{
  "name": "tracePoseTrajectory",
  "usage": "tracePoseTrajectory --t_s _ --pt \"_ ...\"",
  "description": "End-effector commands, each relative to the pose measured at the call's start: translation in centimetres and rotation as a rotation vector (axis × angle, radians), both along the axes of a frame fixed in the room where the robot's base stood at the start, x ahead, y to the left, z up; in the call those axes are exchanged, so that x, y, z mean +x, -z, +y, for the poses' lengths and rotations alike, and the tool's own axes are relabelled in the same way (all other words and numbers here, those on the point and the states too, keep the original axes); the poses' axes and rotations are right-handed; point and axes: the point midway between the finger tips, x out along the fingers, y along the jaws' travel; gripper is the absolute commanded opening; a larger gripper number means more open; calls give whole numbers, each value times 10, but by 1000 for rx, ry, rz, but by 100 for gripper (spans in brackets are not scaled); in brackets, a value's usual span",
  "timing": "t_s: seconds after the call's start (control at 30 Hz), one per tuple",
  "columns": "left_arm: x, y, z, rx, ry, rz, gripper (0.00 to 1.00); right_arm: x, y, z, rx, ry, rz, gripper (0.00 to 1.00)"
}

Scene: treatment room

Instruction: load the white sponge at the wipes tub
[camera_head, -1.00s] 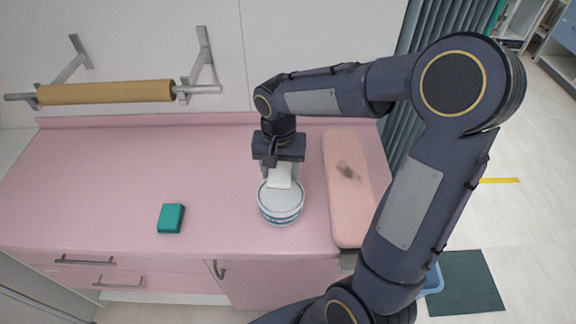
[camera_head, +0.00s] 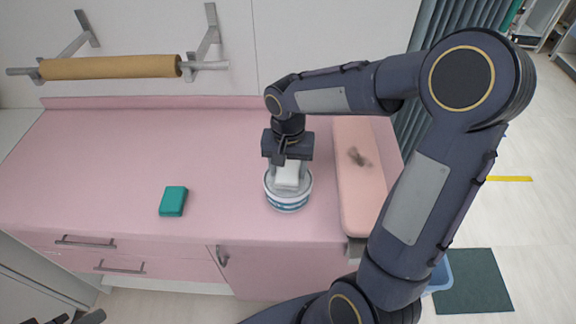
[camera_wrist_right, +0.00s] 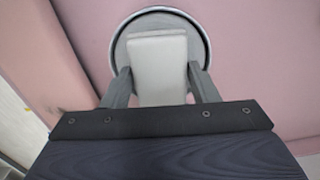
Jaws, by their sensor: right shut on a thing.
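The white sponge (camera_head: 288,174) is between the fingers of my right gripper (camera_head: 288,172), which is shut on it. The wipes tub (camera_head: 288,202) is round and white with a blue-grey band, standing on the pink counter. The sponge is over the tub's top; I cannot tell whether they touch. In the right wrist view the sponge (camera_wrist_right: 158,70) lies in front of the tub's round rim (camera_wrist_right: 120,38), and the right gripper (camera_wrist_right: 158,85) has a finger on each side of it. The left gripper may be the dark part (camera_head: 90,317) at the bottom left edge, too cut off to judge.
A teal sponge-like block (camera_head: 173,201) lies on the pink counter (camera_head: 110,165) to the left. A pink pad (camera_head: 362,195) with a brown stain lies right of the tub. A brown roll (camera_head: 110,67) hangs on the wall.

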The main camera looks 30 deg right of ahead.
Motion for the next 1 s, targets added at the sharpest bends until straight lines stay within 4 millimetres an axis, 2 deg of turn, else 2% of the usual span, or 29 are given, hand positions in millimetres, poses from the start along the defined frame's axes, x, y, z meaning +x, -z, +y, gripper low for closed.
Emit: tracePoseTrajectory --t_s 1.0 --pt "0 7 0 0 0 0 36 0 8 0 0 -1 0 36"
